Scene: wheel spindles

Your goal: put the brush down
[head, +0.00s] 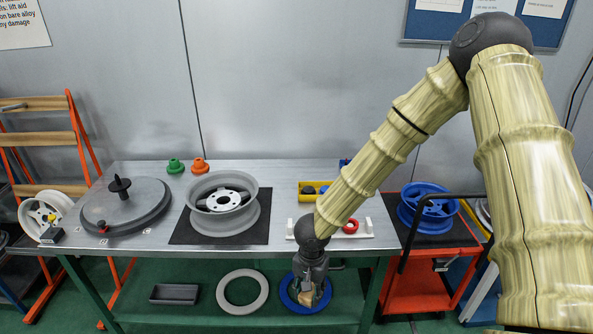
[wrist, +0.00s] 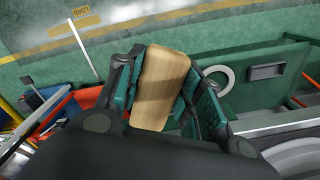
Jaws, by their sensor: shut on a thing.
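My gripper (head: 312,292) hangs in front of the bench's front edge, below the level of the top, in the head view. It is shut on the brush (head: 306,297), of which a light wooden block part shows between the fingers. In the wrist view the brush (wrist: 161,88) is a tan wooden block between the two green-padded fingers of my gripper (wrist: 163,95). Its bristles are not visible. Nothing is seen touching the brush besides the fingers.
The steel bench (head: 287,207) carries a grey wheel (head: 222,222) on a black mat, a round balancer plate (head: 124,212), a yellow bin (head: 307,197) and a white rack (head: 372,236). A red cart (head: 416,290) with a blue wheel (head: 425,205) stands right. Rings lie below the bench.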

